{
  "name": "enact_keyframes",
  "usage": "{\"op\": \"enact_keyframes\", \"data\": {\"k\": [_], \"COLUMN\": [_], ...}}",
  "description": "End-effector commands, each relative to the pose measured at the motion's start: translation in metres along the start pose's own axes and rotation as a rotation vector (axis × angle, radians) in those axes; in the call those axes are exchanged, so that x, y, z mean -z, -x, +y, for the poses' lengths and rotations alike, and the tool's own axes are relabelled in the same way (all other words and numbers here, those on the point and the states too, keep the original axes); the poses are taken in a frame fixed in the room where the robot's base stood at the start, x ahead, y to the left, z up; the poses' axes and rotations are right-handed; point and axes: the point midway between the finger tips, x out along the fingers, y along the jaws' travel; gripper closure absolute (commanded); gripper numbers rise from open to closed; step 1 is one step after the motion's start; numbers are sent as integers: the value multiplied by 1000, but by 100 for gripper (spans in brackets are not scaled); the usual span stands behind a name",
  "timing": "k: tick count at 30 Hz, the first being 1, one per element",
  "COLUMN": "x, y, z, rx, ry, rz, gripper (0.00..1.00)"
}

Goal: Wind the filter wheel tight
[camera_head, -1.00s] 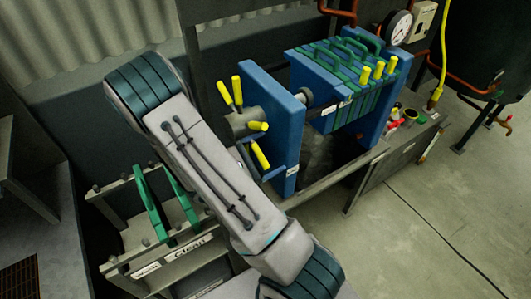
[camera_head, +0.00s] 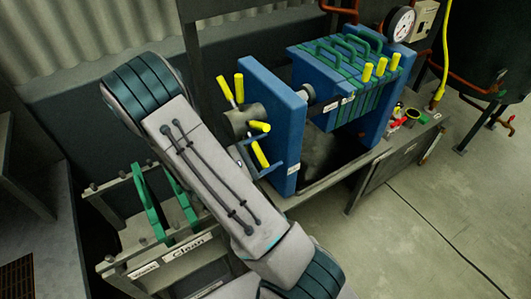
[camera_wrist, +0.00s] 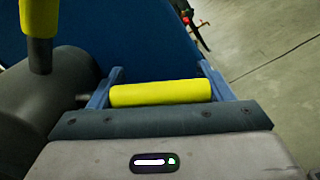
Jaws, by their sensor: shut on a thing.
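The filter wheel is a dark grey hub (camera_head: 238,122) with yellow-gripped spokes, mounted on the near side of a blue press plate (camera_head: 278,115). Two yellow handles (camera_head: 239,88) stick up and others point right and down. My gripper (camera_wrist: 160,93) is shut on one yellow handle (camera_wrist: 160,93), which lies across the wrist view between its blue-grey fingers. In that view the hub (camera_wrist: 40,110) is at the left with another yellow handle (camera_wrist: 40,18) above it. In the head view the gripper (camera_head: 268,168) is at the wheel's lower right, partly hidden behind my arm.
A stack of green-handled filter plates (camera_head: 345,75) stands beyond the blue plate, with a pressure gauge (camera_head: 400,24) behind. A rack marked "Clean" (camera_head: 185,247) holds green-handled plates left of my arm. Open floor (camera_head: 440,220) lies right.

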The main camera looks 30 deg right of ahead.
Motion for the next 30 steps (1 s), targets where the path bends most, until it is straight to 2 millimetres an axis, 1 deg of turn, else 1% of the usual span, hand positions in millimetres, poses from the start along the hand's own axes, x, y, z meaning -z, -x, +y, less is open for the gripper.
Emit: {"op": "enact_keyframes", "data": {"k": [1,2,3,11,14,17,20,27,30], "x": [2,2,2,1,2,2,3,3,2], "y": [1,1,1,1,6,20,40,96,114], "z": [-1,-1,-1,0,0,0,0,0,-1], "rx": [2,2,2,1,0,-2,-2,-2,-1], "ry": [-3,-3,-3,-1,-1,-2,-3,-3,-2], "rz": [7,7,6,5,6,7,9,8,8], "gripper": [19,10,5,5,5,5,5,5,5]}}
